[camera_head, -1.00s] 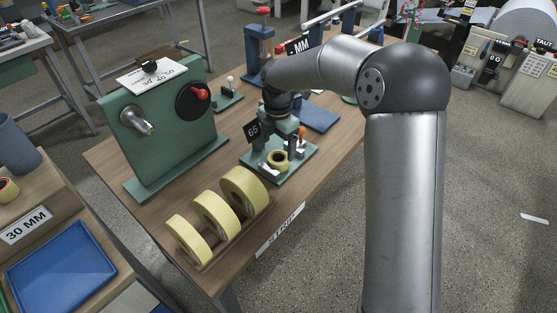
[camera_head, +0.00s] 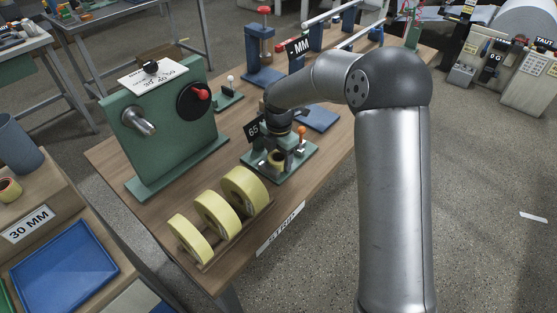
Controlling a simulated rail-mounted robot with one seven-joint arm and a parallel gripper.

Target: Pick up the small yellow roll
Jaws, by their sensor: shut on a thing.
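The small yellow roll (camera_head: 277,158) is at the green base plate (camera_head: 293,167) of the fixture with the "65" sign, partly hidden by my gripper. My gripper (camera_head: 278,153) points down over the roll and is shut on it. The fingers are small and dark here, so the exact contact is hard to see. I cannot tell whether the roll still touches the plate.
An orange-topped post (camera_head: 302,136) stands close right of my gripper. Three larger yellow rolls (camera_head: 243,190) stand in a wooden rack in front. A green machine (camera_head: 165,125) with a red-knobbed dial is at left. A blue tray (camera_head: 321,118) lies behind.

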